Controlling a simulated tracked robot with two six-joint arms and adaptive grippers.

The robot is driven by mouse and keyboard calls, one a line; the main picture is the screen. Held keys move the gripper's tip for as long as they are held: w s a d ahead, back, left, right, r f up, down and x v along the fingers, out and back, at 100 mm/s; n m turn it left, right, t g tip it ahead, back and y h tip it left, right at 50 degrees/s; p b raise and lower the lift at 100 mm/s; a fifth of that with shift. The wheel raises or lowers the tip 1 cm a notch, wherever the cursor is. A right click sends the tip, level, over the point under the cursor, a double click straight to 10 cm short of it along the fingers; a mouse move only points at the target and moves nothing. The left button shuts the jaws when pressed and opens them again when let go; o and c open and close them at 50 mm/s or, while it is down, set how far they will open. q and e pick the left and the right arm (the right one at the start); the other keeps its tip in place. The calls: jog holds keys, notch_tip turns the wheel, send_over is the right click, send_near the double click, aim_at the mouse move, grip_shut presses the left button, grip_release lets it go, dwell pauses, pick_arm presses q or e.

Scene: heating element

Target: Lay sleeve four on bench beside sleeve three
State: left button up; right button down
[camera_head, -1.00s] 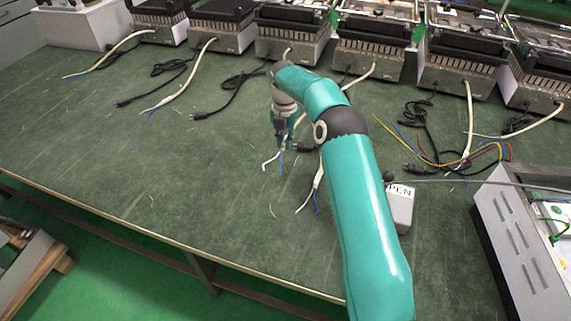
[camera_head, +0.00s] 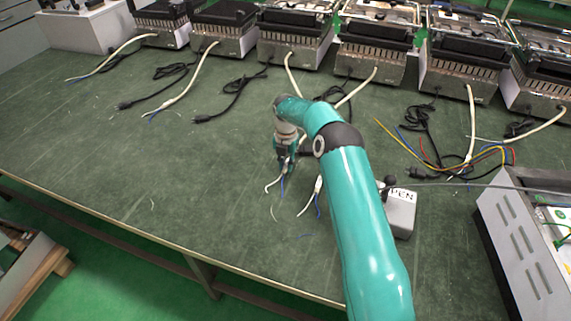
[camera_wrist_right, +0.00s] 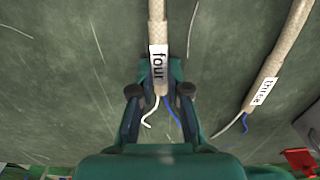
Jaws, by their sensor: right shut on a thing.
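Sleeve four (camera_wrist_right: 157,30) is a beige braided sleeve with a white "four" label, a white wire and a blue wire at its end. In the head view its cable (camera_head: 290,70) runs from a heater unit toward my right gripper (camera_head: 286,166). In the right wrist view my right gripper (camera_wrist_right: 160,88) is shut on sleeve four just by the label. I cannot tell whether the sleeve touches the bench. Sleeve three (camera_wrist_right: 282,58), labelled "three", lies to its right, apart and slanted; its end (camera_head: 318,184) shows beside my arm. My left gripper is not in view.
The green bench (camera_head: 110,165) is clear at left and front. Heater units (camera_head: 294,35) line its back, with other sleeves and black plug cords (camera_head: 240,92). A grey box (camera_head: 401,212) stands right of my arm, a metal case (camera_head: 515,235) farther right.

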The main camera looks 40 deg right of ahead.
aim_at(286, 166)
jog(key=c, duration=1.1)
grip_release()
jog(key=shift+f, duration=0.1)
jog(key=shift+c, duration=0.2)
notch_tip(286, 166, up, 12)
jog(key=p, duration=0.1)
